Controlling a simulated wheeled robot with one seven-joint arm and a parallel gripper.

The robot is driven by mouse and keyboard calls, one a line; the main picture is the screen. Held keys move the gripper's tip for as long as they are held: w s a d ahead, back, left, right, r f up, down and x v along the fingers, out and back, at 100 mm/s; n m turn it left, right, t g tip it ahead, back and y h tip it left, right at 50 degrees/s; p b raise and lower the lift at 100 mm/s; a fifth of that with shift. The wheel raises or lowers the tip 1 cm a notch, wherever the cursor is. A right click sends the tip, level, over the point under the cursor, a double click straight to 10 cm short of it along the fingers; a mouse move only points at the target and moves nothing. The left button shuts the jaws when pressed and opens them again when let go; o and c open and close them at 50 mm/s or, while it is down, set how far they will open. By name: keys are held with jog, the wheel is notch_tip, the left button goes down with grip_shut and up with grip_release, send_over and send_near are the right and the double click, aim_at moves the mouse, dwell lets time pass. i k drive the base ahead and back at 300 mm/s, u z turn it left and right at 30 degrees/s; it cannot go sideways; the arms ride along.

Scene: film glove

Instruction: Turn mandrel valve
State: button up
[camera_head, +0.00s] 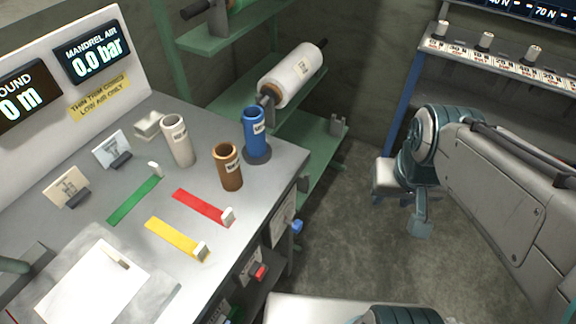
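A blue knob (297,226) sticks out from the right side of the grey bench, beside a pale labelled plate (281,222). A red knob (260,272) sits lower on the same side, by another small plate. The labels are too small to read, so I cannot tell which knob is the mandrel valve. The "MANDREL AIR" display (91,52) reads 0.0 bar. My gripper (398,212) hangs over the floor at the right, well apart from both knobs. Its two teal fingers appear spread, with nothing seen between them.
The grey bench (115,232) carries upright tubes, coloured strips and a white sheet. A green rack (230,98) with a white film roll (293,76) stands behind it. A shelf with several small rolls (505,62) is at the back right. The floor (345,235) between bench and gripper is clear.

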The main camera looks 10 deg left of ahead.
aim_at(297, 226)
jog(key=k, duration=1.2)
jog(key=u, duration=0.45)
jog(key=i, duration=0.85)
jog(key=u, duration=0.5)
